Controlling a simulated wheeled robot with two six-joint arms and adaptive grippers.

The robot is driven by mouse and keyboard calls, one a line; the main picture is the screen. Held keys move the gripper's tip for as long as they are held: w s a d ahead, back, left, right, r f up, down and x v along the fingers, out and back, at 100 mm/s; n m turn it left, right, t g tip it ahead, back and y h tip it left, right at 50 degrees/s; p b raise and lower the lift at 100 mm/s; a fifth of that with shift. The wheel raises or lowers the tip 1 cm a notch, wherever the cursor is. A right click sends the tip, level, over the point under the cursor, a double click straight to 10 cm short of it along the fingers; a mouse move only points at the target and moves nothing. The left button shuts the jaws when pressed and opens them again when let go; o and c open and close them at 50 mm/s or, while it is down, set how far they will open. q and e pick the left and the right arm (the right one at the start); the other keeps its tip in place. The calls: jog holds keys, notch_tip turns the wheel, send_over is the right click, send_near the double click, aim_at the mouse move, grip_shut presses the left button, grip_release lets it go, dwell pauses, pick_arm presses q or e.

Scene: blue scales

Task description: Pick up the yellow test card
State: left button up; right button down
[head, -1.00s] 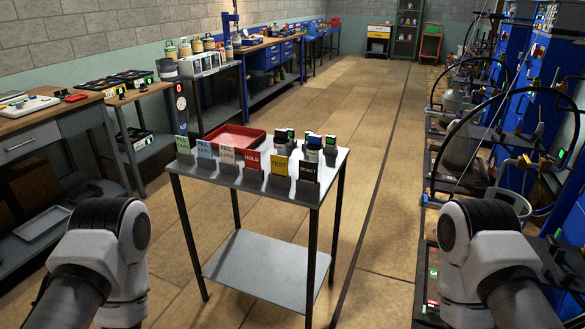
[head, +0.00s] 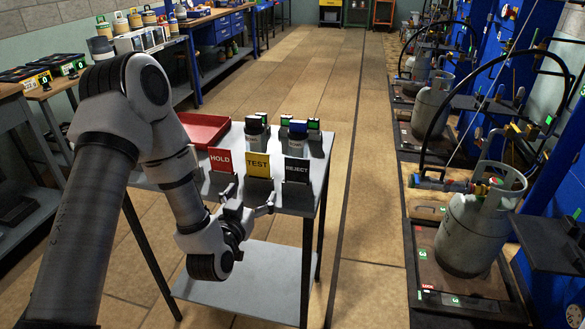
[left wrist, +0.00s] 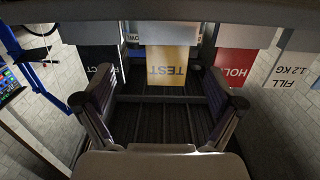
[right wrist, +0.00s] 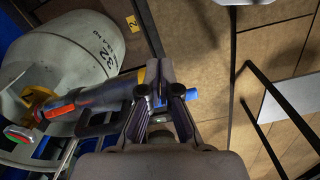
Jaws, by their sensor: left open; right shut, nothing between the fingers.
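The yellow TEST card (head: 257,165) stands upright in a dark holder near the front edge of the small grey table (head: 318,172), between the red HOLD card (head: 221,160) and the dark REJECT card (head: 297,170). My left gripper (head: 250,197) is open just in front of the yellow card, a finger to each side. In the left wrist view the yellow card (left wrist: 168,66) appears upside down, centred beyond the spread fingers (left wrist: 158,102), with no contact visible. My right gripper (right wrist: 160,75) is shut and empty; it is outside the head view.
A red tray (head: 204,130) is at the table's back left; my left arm hides other cards. Gas cylinders (head: 480,225) stand on the right. Open floor (head: 365,130) lies between.

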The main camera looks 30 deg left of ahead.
aim_at(258, 169)
pick_arm(q)
jog(key=shift+n+y, duration=0.3)
jog(key=shift+y, duration=0.1)
jog(key=w+a, duration=0.1)
jog(key=w, duration=0.1)
jog(key=w+r, duration=0.1)
jog(key=w, duration=0.2)
jog(key=w+a+r, duration=0.1)
jog(key=w, duration=0.1)
jog(key=shift+w+a+p, duration=0.3)
jog(key=shift+a+p, duration=0.05)
jog(key=shift+f, duration=0.1)
jog(key=c, duration=1.1)
